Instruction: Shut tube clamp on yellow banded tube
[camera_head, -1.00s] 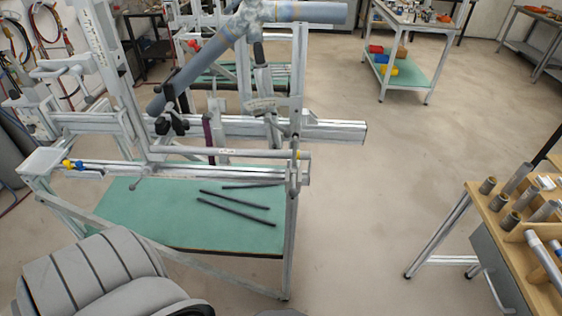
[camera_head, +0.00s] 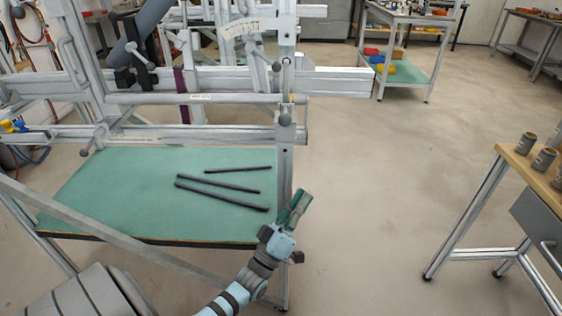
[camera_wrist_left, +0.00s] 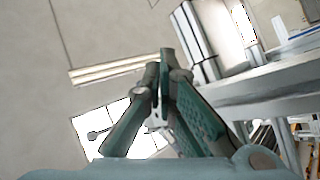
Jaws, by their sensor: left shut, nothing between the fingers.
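A pale horizontal tube (camera_head: 190,98) with a small label lies along the frame jig. A small yellowish band (camera_head: 291,98) shows at its right end by the upright post. A clamp with a dark round knob (camera_head: 286,117) sits on the post just below that end; whether it is open or shut is too small to tell. My left gripper (camera_head: 299,203), with green fingers, is shut and empty. It is in front of the post's lower part, below the tube end and apart from it. Its fingers also show in the left wrist view (camera_wrist_left: 158,76). My right gripper is not in view.
Several black rods (camera_head: 222,190) lie on the jig's green lower shelf (camera_head: 110,190). A wooden-topped bench (camera_head: 520,163) with metal cylinders stands at the right. The floor (camera_head: 370,190) between jig and bench is clear. A shelved cart (camera_head: 410,60) stands at the back.

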